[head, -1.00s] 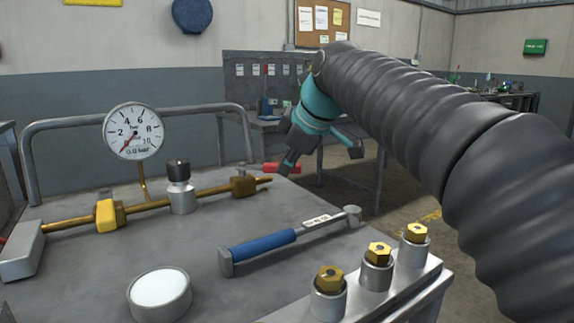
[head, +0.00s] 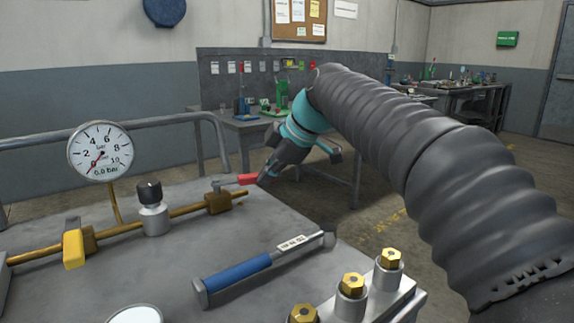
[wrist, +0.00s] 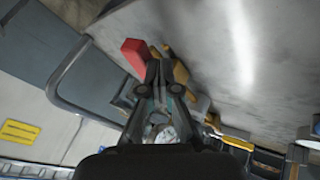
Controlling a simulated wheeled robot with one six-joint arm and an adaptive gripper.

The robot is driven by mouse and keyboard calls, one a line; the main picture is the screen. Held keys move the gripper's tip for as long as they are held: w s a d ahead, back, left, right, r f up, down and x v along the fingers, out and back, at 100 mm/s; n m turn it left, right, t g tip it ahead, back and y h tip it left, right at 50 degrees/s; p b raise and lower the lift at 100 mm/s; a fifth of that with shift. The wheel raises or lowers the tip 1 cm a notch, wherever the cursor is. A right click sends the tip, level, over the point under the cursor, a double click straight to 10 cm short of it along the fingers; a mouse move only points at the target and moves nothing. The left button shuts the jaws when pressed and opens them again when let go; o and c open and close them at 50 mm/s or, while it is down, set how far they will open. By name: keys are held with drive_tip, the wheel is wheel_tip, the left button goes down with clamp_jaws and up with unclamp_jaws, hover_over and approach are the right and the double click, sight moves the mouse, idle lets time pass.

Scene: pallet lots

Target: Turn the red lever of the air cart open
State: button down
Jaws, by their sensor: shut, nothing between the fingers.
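The red lever (head: 247,179) sits at the far right end of the brass pipe (head: 187,211) on the air cart (head: 225,245). It sticks out to the right, across the cart's far edge. My gripper (head: 264,182) is shut and empty, its tips at the lever's outer end in the head view. In the wrist view the red lever (wrist: 133,56) lies just left of the shut fingertips (wrist: 160,66). I cannot tell whether they touch. The pressure gauge (head: 101,151) reads 0.0 bar.
A yellow-handled valve (head: 74,249) and a black-knobbed fitting (head: 152,207) stand along the pipe. Brass-topped fittings (head: 352,284) stand at the front right. A grey rail (head: 160,122) borders the cart.

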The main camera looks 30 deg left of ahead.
drive_tip(key=shift+w+a+r+p, duration=0.1)
drive_tip(key=shift+w+a+p, duration=0.65)
drive_tip(key=shift+a, duration=0.2)
drive_tip(key=shift+w+a, duration=0.2)
drive_tip(key=shift+w, duration=0.3)
drive_tip(key=shift+s+d+f+b, duration=0.25)
drive_tip(key=shift+d+b, duration=0.05)
drive_tip(key=shift+d, duration=0.1)
drive_tip(key=d+b, duration=0.1)
drive_tip(key=s+d+b, duration=0.1)
drive_tip(key=d, duration=0.1)
drive_tip(key=w+p+v, duration=0.2)
drive_tip(key=v, duration=0.8)
drive_tip(key=shift+w+a+r, duration=0.15)
drive_tip(key=shift+w+r, duration=0.05)
drive_tip(key=shift+r, duration=0.05)
